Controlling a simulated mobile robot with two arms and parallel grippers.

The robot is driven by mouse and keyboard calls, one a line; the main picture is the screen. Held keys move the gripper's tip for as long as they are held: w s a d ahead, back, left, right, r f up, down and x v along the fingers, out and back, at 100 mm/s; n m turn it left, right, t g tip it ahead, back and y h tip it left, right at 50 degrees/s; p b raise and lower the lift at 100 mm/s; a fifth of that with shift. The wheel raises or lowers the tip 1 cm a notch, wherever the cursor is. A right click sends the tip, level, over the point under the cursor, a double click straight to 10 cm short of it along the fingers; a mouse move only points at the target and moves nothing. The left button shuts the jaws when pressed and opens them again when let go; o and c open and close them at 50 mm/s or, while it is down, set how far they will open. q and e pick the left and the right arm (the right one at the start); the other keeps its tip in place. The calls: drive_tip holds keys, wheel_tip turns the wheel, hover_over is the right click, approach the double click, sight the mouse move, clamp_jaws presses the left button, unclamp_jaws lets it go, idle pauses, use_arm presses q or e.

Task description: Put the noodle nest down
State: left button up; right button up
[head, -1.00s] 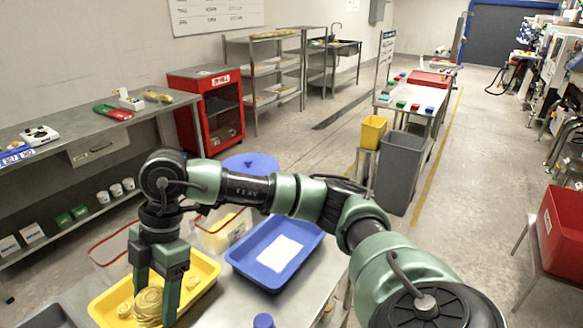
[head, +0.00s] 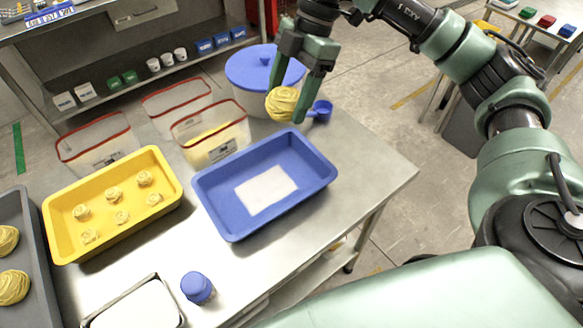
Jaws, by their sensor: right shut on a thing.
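My right gripper (head: 287,100) is shut on a yellow noodle nest (head: 282,104). It holds the nest up near the far edge of the blue tray (head: 221,223), in front of the blue-lidded tub. The blue tray holds only a white sheet (head: 266,190). The yellow tray (head: 61,247) to the left holds several small pale nests. Two larger yellow nests (head: 12,287) lie in the grey tray (head: 42,290) at the left edge. My left gripper is not in view.
The blue-lidded tub (head: 262,70) and a blue scoop (head: 320,110) are close to the held nest. Red-rimmed clear bins (head: 210,130) stand behind the trays. A blue-capped jar (head: 197,288) stands at the front. The steel table (head: 370,165) is bare at right.

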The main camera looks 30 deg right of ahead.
wheel_tip(320, 180, down, 15)
drive_tip(key=shift+a+p, duration=0.15)
drive_tip(key=shift+p, duration=0.75)
wheel_tip(320, 180, down, 4)
drive_tip(key=shift+f+p, duration=0.25)
drive_tip(key=shift+p, duration=0.05)
drive_tip(key=shift+f, duration=0.1)
drive_tip(key=shift+f, duration=0.1)
drive_tip(key=shift+f, duration=0.5)
drive_tip(key=o, duration=1.4)
drive_tip(key=shift+o, duration=0.4)
